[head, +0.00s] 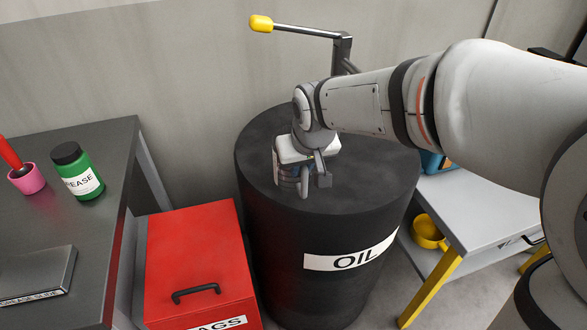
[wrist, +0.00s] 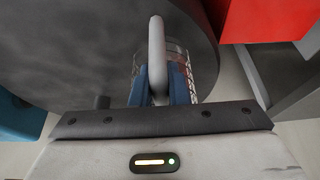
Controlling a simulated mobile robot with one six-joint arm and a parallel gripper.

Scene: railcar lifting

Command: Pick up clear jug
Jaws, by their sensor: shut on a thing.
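The clear jug (wrist: 178,50) is at the top of the black oil drum (head: 345,190). In the wrist view its pale handle (wrist: 157,50) stands between the two blue fingers of my gripper (wrist: 158,88). My gripper (head: 303,180) is shut on this handle. In the head view the jug (head: 289,178) shows only in part, behind and below my gripper. I cannot tell whether its base touches the drum top.
A yellow-tipped lever (head: 300,29) rises behind the drum. A red rags box (head: 195,255) stands left of it. A dark table (head: 100,160) holds a green grease jar (head: 80,172) and a pink cup (head: 27,178). A grey bench (head: 480,205) stands at right, with a yellow pot (head: 427,232) below.

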